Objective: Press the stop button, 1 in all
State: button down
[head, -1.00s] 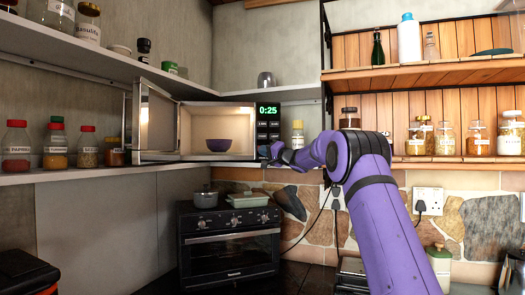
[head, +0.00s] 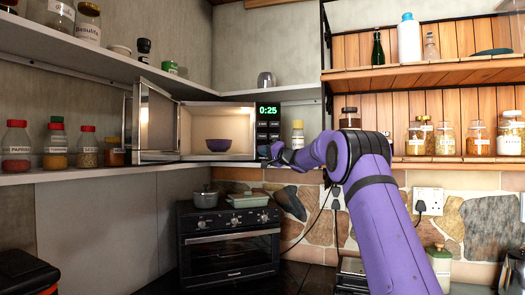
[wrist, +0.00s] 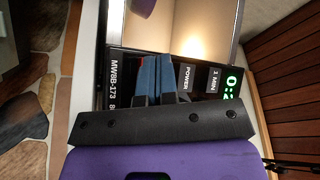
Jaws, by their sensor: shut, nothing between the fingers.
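The microwave (head: 215,106) stands on the shelf with its door (head: 155,121) swung open to the left. Its interior is lit, and a purple bowl (head: 218,145) sits inside. The control panel (wrist: 205,80) shows a green 0:25 display (head: 268,110) at the top and dark buttons below. My gripper (wrist: 155,60) is shut and empty, its blue fingertips at the lower part of the panel. A small red patch (wrist: 136,76) shows beside the fingers. I cannot tell whether it is the stop button or whether the fingertips touch the panel. My gripper also shows in the head view (head: 273,151).
Spice jars (head: 88,147) stand on the left shelf. A yellow-capped jar (head: 298,134) stands just right of the microwave, near my arm. A toaster oven (head: 228,246) sits below. Wooden shelves (head: 430,75) with jars and bottles are at the right.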

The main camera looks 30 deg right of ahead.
jog(key=shift+w, duration=0.15)
dwell(0.7)
jog(key=shift+w+d, duration=0.15)
jog(key=shift+w, duration=0.1)
jog(key=shift+w+d, duration=0.3)
jog(key=shift+w, duration=0.5)
dwell(1.1)
jog(key=shift+s, duration=0.1)
jog(key=shift+s+a, duration=0.25)
jog(key=shift+s, duration=0.3)
jog(key=shift+s+a, duration=0.2)
jog(key=shift+s, duration=0.35)
jog(key=shift+s, duration=0.1)
jog(key=s, duration=0.1)
jog(key=s+a, duration=0.1)
jog(key=s, duration=0.1)
jog(key=s+a, duration=0.1)
jog(key=shift+s, duration=0.2)
dwell(0.8)
